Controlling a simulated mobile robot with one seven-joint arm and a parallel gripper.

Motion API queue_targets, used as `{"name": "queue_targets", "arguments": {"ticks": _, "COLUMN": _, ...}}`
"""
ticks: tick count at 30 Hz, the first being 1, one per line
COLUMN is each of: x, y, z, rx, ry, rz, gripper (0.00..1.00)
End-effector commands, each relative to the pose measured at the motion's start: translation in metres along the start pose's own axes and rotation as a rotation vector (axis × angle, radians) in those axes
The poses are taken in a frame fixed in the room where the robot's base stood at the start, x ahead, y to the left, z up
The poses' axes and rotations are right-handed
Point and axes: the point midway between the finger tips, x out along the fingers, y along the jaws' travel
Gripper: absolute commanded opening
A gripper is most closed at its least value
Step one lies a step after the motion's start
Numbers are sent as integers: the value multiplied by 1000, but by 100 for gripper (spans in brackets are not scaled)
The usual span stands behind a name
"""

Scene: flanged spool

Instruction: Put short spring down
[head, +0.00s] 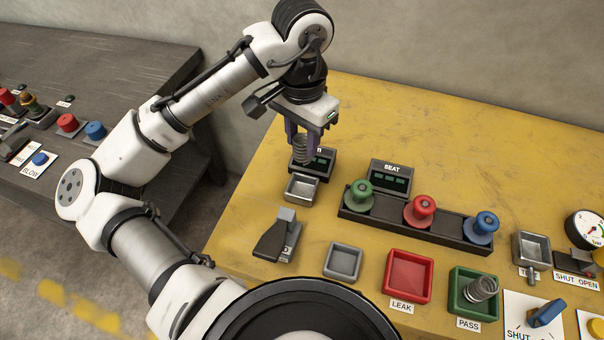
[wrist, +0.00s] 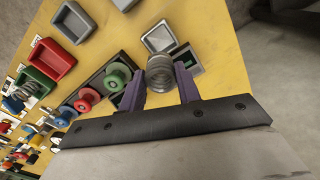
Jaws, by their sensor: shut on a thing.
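My gripper (head: 303,145) is shut on a short metal spring (head: 304,150) and holds it upright over the yellow table. In the wrist view the spring (wrist: 160,73) sits between the two purple fingers of my gripper (wrist: 163,83). A small metal tray (head: 301,188) lies just in front of and below the spring; the tray also shows in the wrist view (wrist: 158,37). A dark display box (head: 322,164) stands just behind the spring, partly hidden by my gripper. Another spring (head: 482,289) lies tilted in the green PASS tray (head: 458,310).
A dark rack (head: 395,228) holds green (head: 358,194), red (head: 420,211) and blue (head: 483,227) spools. The table's back right is clear.

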Motion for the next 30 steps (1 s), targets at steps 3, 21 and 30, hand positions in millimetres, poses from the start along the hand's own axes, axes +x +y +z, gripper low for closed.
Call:
{"name": "queue_targets", "arguments": {"ticks": 3, "x": 31, "y": 0, "z": 1, "rx": -1, "ry": -2, "rz": 2, "gripper": 10}}
{"name": "queue_targets", "arguments": {"ticks": 21, "x": 108, "y": -1, "z": 0, "rx": -3, "ry": -1, "rz": -1, "gripper": 10}}
{"name": "queue_targets", "arguments": {"ticks": 30, "x": 111, "y": -1, "z": 0, "rx": -2, "ry": 0, "rz": -1, "gripper": 10}}
